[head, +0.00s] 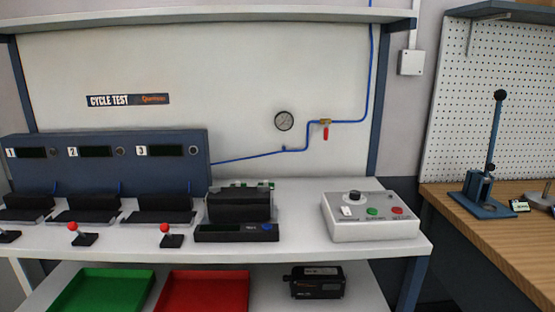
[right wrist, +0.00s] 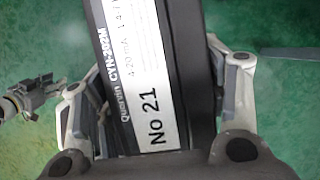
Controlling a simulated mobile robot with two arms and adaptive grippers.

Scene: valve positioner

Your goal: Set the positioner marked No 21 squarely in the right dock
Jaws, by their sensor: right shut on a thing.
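In the right wrist view, my right gripper (right wrist: 157,105) is shut on a dark, box-shaped positioner (right wrist: 188,60). The label is slightly tilted in the picture and the far end runs out of frame. Green floor shows behind it. A grey jointed part at the left edge looks like my left gripper (right wrist: 25,97); its jaws are too unclear to read. In the head view neither gripper shows. Three black docks stand on the bench under displays 1, 2 and 3; the rightmost is dock 3 (head: 160,217).
Right of dock 3, a black unit (head: 240,205) sits behind a low black base (head: 236,233). Red-knobbed levers (head: 165,229) stand before the docks. A grey control box (head: 370,216) is at right. Below are green (head: 100,292) and red (head: 203,292) trays and another black device (head: 317,282).

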